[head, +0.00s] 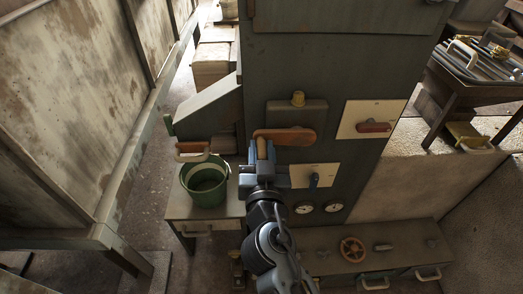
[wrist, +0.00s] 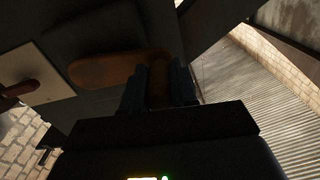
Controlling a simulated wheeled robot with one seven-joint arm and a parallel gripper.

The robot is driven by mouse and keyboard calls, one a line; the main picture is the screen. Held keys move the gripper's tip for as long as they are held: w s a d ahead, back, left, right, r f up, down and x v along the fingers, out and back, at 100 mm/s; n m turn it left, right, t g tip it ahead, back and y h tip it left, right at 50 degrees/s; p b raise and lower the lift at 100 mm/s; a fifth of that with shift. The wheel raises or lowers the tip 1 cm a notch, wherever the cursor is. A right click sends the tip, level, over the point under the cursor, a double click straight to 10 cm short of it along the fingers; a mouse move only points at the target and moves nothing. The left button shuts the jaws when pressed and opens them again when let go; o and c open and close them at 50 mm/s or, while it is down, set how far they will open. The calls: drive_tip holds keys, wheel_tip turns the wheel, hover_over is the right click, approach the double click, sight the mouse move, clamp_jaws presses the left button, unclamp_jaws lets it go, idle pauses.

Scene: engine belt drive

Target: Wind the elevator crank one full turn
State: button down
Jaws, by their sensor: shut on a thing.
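The elevator crank (head: 288,136) has an orange-brown arm on the front of the dark grey-green machine housing. Its arm lies about level, with the handle at its left end in the head view. My gripper (head: 262,168) is shut on the handle (head: 262,148), one finger on each side. In the wrist view the crank arm (wrist: 105,70) reaches left from the handle, and the handle (wrist: 158,92) stands dark between the fingers of my gripper. The handle's lower part is hidden by my gripper in the head view.
A green bucket (head: 205,182) stands on a small bench left of my gripper. To the right are a panel with a red lever (head: 374,126), a panel with a blue lever (head: 314,180) and two gauges (head: 318,207). A brown handwheel (head: 352,249) sits on the lower cabinet.

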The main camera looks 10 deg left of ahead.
sight(278, 132)
idle(0.4)
drive_tip(key=r+m+b, duration=0.1)
drive_tip(key=m+b, duration=0.1)
drive_tip(key=b, duration=0.1)
drive_tip(key=shift+d+r, duration=0.15)
drive_tip(key=r+m+b, duration=0.1)
drive_tip(key=m+b, duration=0.1)
drive_tip(key=m, duration=0.1)
drive_tip(key=shift+w+d+r+b, duration=0.15)
drive_tip(key=shift+d+r+b, duration=0.2)
drive_tip(key=shift+d, duration=0.05)
drive_tip(key=r+m+b, duration=0.1)
drive_tip(key=d+m+b, duration=0.1)
drive_tip(key=m, duration=0.1)
drive_tip(key=d+r+m+b, duration=0.1)
drive_tip(key=shift+w+r+b, duration=0.3)
drive_tip(key=shift+r+b, duration=0.05)
drive_tip(key=shift+b, duration=0.05)
drive_tip(key=w+d+r+m+b, duration=0.2)
drive_tip(key=d+m, duration=0.4)
drive_tip(key=m, duration=0.4)
drive_tip(key=shift+d+b, duration=0.3)
drive_tip(key=shift+b, duration=0.55)
drive_tip(key=c, duration=0.9)
unclamp_jaws()
